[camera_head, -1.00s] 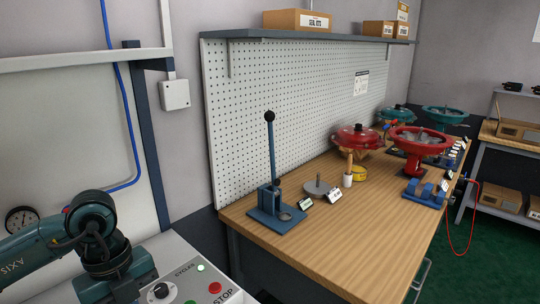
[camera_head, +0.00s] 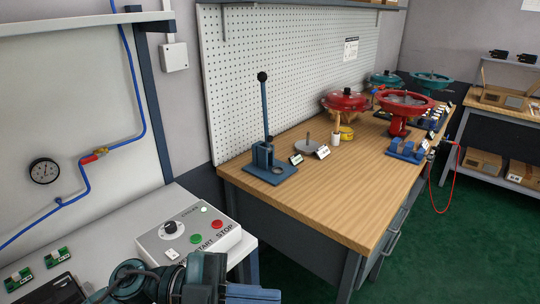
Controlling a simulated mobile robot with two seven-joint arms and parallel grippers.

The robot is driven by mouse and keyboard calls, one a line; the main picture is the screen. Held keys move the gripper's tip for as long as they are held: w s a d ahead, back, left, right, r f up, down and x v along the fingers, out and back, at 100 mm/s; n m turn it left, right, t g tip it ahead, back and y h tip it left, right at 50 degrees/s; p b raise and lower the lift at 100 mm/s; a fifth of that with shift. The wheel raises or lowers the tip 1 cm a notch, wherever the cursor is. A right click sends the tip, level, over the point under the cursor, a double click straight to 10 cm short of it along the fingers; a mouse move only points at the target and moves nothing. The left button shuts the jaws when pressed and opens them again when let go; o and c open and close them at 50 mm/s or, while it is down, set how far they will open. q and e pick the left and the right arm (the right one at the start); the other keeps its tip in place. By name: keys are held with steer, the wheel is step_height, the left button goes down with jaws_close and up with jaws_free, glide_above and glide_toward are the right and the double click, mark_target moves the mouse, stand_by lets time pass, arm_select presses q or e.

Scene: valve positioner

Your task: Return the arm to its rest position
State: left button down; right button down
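A teal and dark arm of mine (camera_head: 175,282) shows at the bottom edge, in front of the control box. Only its links and joints are in view, with a blue-grey part (camera_head: 252,293) at the right end. I make out no fingertips on it. My other arm does not show. Neither gripper is in view.
The control box (camera_head: 188,237) with a dial and buttons sits on the left bench just beyond my arm. The wooden workbench (camera_head: 340,205) holds a blue lever press (camera_head: 266,150), red actuator housings (camera_head: 405,107) and small parts. Green floor (camera_head: 410,260) is open at right.

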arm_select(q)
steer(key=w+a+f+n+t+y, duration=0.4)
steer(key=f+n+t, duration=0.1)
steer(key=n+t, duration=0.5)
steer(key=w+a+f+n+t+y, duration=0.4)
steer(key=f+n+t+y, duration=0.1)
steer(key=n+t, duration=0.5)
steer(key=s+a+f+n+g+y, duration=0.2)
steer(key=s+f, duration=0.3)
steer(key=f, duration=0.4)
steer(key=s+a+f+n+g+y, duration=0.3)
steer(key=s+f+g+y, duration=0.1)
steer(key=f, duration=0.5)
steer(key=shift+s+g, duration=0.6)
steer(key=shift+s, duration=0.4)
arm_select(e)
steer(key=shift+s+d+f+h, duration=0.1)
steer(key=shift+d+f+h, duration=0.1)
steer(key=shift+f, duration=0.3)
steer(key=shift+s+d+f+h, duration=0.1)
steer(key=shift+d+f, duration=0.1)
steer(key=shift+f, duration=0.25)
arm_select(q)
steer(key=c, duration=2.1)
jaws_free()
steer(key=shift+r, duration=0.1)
